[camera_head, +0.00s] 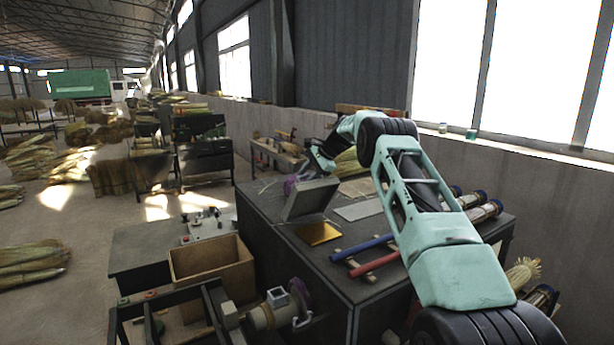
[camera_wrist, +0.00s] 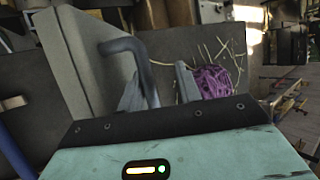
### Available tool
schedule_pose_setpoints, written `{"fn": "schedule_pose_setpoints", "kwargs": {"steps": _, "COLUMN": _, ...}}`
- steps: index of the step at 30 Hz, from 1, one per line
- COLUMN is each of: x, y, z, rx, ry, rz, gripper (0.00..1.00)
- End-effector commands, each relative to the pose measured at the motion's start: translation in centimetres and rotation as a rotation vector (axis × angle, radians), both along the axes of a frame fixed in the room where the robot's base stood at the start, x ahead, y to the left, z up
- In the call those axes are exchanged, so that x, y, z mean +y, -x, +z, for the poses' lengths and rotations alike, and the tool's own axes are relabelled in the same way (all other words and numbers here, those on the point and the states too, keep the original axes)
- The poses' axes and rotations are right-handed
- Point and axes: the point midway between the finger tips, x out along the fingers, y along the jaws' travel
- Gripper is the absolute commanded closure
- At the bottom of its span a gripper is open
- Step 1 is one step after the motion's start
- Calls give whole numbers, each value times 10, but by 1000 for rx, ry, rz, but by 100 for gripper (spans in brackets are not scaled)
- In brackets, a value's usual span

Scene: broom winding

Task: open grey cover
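The grey cover (camera_head: 310,199) stands tilted up on the dark bench top in the head view. A gold plate (camera_head: 317,233) lies flat in front of it. In the wrist view the cover (camera_wrist: 72,62) fills the left side, with a bent dark grey handle (camera_wrist: 130,48) sticking out from it. My gripper (camera_wrist: 160,92) has its two fingers apart. The handle's end reaches down beside the left finger, and a gap shows to the right finger. In the head view my gripper is behind the cover and its fingers are hard to make out.
A blue bar (camera_head: 362,247) and a red bar (camera_head: 375,264) lie at the bench's front right. A flat light grey plate (camera_head: 359,210) lies right of the cover. Purple twine (camera_wrist: 213,80) and loose straw lie beyond my fingers. A wooden box (camera_head: 212,268) stands at front left.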

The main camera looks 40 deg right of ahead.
Motion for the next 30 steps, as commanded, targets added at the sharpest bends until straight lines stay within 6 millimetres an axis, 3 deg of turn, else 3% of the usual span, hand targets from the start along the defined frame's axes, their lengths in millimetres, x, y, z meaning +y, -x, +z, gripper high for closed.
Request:
{"fn": "schedule_pose_setpoints", "kwargs": {"steps": 8, "x": -6, "y": 11, "z": 14, "rx": -5, "ry": 3, "rz": -3, "gripper": 66}}
{"fn": "schedule_pose_setpoints", "kwargs": {"steps": 24, "x": -37, "y": 81, "z": 108, "rx": -3, "ry": 3, "rz": -2, "gripper": 66}}
{"fn": "schedule_pose_setpoints", "kwargs": {"steps": 30, "x": -44, "y": 96, "z": 129, "rx": -2, "ry": 1, "rz": -1, "gripper": 66}}
